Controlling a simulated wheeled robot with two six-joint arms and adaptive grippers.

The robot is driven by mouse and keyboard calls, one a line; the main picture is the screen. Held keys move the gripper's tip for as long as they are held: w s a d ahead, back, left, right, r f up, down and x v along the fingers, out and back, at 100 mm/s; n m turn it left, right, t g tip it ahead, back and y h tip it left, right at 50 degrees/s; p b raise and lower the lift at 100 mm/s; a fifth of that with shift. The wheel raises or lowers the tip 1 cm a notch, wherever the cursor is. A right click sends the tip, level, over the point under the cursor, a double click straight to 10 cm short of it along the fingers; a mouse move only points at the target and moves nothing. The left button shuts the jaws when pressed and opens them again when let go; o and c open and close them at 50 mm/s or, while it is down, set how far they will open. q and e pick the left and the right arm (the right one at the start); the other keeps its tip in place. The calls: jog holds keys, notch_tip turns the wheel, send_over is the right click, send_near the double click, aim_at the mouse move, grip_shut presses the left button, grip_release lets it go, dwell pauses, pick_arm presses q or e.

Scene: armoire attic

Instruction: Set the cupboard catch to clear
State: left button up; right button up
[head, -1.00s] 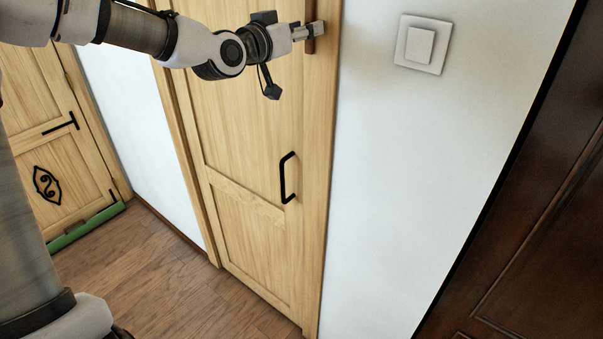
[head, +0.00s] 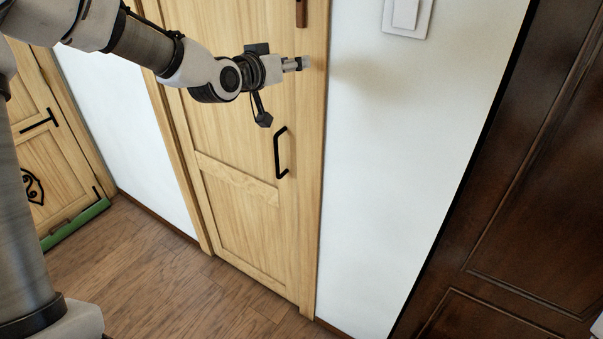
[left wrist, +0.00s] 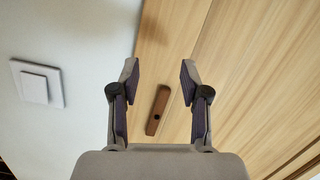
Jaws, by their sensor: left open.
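The catch (head: 301,13) is a small brown bar near the right edge of the light wooden cupboard door (head: 235,130), cut by the top of the head view. In the left wrist view the whole catch (left wrist: 158,110) shows, with a dark pivot spot, lying roughly along the seam beside it. My left gripper (head: 302,63) is open and empty, below the catch in the head view and apart from it. In the left wrist view its fingertips (left wrist: 158,68) are spread, with the catch visible between the fingers. My right gripper is not in view.
A black handle (head: 281,153) sits lower on the door. A white wall switch (head: 406,15) is to the right, also in the left wrist view (left wrist: 37,83). A dark panelled wooden piece (head: 500,210) stands at the right. Wooden floor (head: 160,270) lies below.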

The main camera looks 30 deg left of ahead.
pick_arm(q)
jog(key=s+d+f+g+b, duration=0.1)
jog(key=s+d+f+g, duration=0.1)
jog(key=f, duration=1)
jog(key=s+d+f+g+b, duration=0.1)
jog(key=s+d+f+g, duration=0.2)
jog(key=f, duration=0.9)
jog(key=shift+s+f, duration=0.25)
jog(key=shift+s, duration=0.15)
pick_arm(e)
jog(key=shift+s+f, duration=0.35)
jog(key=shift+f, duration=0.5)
pick_arm(q)
jog(key=shift+d, duration=0.1)
